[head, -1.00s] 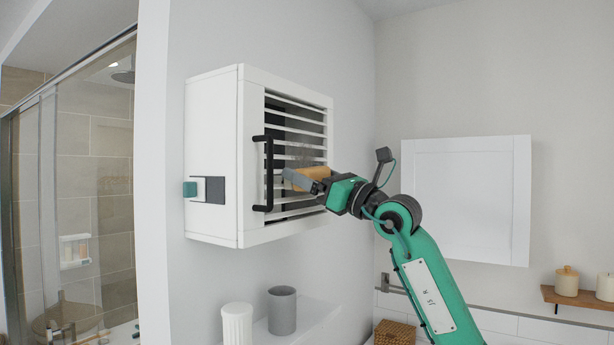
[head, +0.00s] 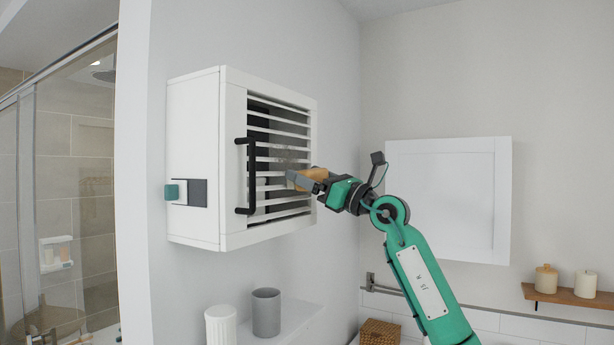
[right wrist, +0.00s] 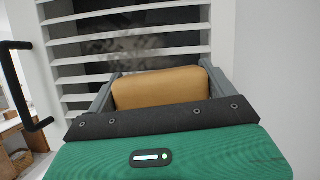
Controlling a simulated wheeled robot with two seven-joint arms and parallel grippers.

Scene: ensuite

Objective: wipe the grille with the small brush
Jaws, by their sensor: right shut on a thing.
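The grille (head: 278,118) is the slatted front of a white wall cabinet (head: 208,150), with dark gaps between pale horizontal slats. A grey smudgy patch (head: 288,156) shows on it; in the right wrist view this patch (right wrist: 135,45) lies beyond the brush. My right gripper (head: 300,180) is shut on the small brush (head: 314,173), whose tan block also shows between the fingers in the right wrist view (right wrist: 160,88). The brush is in front of the right part of the grille. Its bristles are hidden, so I cannot tell whether they touch the slats. My left gripper is not in view.
A black bar handle (head: 249,177) sticks out left of the grille. A teal-ended part (head: 174,192) projects from the cabinet's side. Below, a shelf holds a grey cup (head: 266,311) and a white ribbed cup (head: 220,325). A white wall panel (head: 450,200) hangs behind my right arm.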

